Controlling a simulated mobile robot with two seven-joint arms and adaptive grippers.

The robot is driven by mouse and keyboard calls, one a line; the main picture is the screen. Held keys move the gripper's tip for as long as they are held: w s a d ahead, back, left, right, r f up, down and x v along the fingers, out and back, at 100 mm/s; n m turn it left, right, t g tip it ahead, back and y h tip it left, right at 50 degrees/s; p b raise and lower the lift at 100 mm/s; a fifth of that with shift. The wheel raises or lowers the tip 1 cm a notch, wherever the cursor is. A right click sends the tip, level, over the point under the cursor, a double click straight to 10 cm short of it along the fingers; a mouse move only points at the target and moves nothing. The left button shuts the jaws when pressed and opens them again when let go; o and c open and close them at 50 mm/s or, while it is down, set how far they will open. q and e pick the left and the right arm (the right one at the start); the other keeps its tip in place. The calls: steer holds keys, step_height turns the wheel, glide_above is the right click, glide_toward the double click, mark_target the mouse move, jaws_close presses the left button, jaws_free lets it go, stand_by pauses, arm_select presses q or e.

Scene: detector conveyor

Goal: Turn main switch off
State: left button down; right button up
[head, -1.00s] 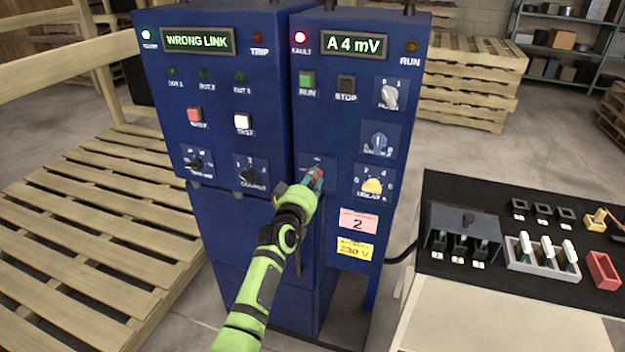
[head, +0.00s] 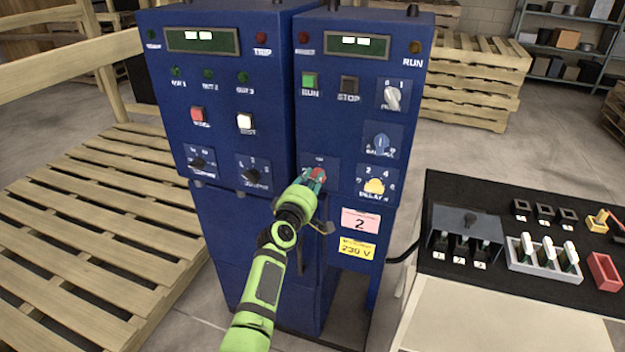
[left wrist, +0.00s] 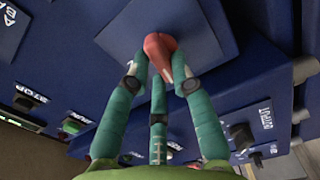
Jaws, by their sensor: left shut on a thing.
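The main switch is a red knob (left wrist: 160,52) on a blue plate (left wrist: 120,40), seen close up in the left wrist view. In the head view the red knob (head: 318,174) shows low on the right blue cabinet (head: 350,20), partly covered by my gripper. My left gripper (head: 313,178) is shut on the red knob, with green fingers on both sides of it in the left wrist view (left wrist: 163,72). Both displays show only pale blocks, and the indicator lamps look dark. The switch's position marks are too blurred to read. My right gripper is not in view.
A yellow knob (head: 375,186) sits right of the red one. Below are a pink label (head: 361,222) and a yellow 230 V label (head: 356,248). A black bench (head: 465,285) with small parts stands at right, and a wooden pallet (head: 90,220) lies at left.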

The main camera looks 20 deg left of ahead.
arm_select(q)
steer(key=shift+n, duration=0.9)
steer(key=c, duration=1.1)
jaws_free()
steer(key=shift+o, duration=0.2)
